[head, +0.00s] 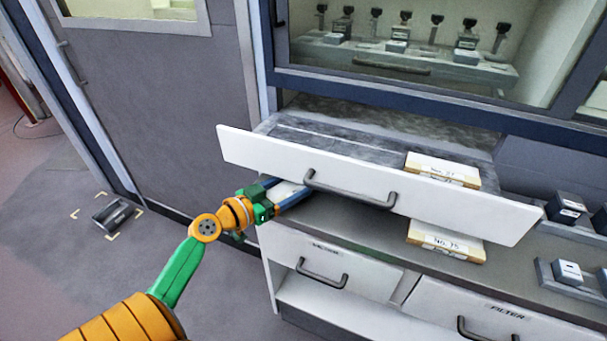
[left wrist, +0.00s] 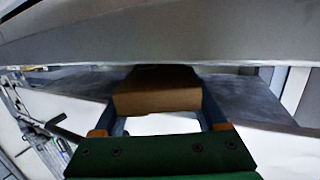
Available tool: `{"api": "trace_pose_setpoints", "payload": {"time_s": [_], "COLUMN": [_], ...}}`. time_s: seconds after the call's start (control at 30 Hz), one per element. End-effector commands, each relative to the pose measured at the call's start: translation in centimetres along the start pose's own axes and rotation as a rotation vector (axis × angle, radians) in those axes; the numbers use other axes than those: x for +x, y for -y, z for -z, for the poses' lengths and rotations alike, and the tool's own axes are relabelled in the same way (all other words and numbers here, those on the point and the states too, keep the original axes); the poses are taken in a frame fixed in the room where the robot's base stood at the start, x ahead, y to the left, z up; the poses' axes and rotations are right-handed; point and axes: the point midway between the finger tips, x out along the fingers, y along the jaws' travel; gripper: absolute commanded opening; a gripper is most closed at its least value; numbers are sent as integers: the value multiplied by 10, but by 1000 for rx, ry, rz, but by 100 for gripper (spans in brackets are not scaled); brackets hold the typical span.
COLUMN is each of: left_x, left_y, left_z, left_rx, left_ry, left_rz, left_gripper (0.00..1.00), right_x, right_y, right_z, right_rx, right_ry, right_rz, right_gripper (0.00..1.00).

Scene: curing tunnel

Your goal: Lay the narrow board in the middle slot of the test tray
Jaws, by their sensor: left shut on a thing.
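My left gripper (head: 282,194) is shut on a narrow board, just under the left part of a pulled-out white-fronted drawer (head: 350,175). In the head view only a pale bit of the board (head: 286,192) shows between the blue fingers; the drawer front hides the rest. In the left wrist view the board's brown end (left wrist: 157,98) sits between the fingers, below a wide grey edge. A labelled board (head: 442,169) lies at the right of the drawer's grey bed. Another (head: 446,241) lies on the counter below. I cannot tell which surface is the test tray. My right gripper is not in view.
The drawer's handle (head: 350,190) sticks out right beside my gripper. The dark counter (head: 345,222) runs below, above lower white drawers (head: 335,265). Small dark devices (head: 566,205) stand at the right. A glass-fronted cabinet (head: 400,50) stands behind. The floor at left is mostly clear.

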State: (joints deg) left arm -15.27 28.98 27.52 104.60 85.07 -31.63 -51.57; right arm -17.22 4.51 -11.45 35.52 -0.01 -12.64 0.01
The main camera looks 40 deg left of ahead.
Motion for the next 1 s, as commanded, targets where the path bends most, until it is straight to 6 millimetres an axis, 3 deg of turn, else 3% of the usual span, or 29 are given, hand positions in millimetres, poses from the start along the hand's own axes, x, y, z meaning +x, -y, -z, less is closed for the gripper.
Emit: {"api": "trace_pose_setpoints", "payload": {"time_s": [0.2, 0.3, 0.67, 0.7, 0.77, 1.0], "left_x": [40, 40, 40, 39, 39, 39], "left_y": [-1, -1, -1, -1, -1, -1], "left_z": [9, -12, -16, -14, -14, -12], "left_rx": [0, -3, 1, 0, 0, 0], "left_ry": [-1, 4, 2, 2, 2, 2], "left_rz": [-2, -2, -2, -2, -2, -2], "left_gripper": [18, 18, 18, 85, 100, 100], "right_x": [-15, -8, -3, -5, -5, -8], "right_y": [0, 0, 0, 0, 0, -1], "right_z": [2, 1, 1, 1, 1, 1], "right_rx": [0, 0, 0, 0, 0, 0], "right_ry": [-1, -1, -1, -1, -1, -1], "right_rz": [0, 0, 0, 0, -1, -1], "right_gripper": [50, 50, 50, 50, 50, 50]}}
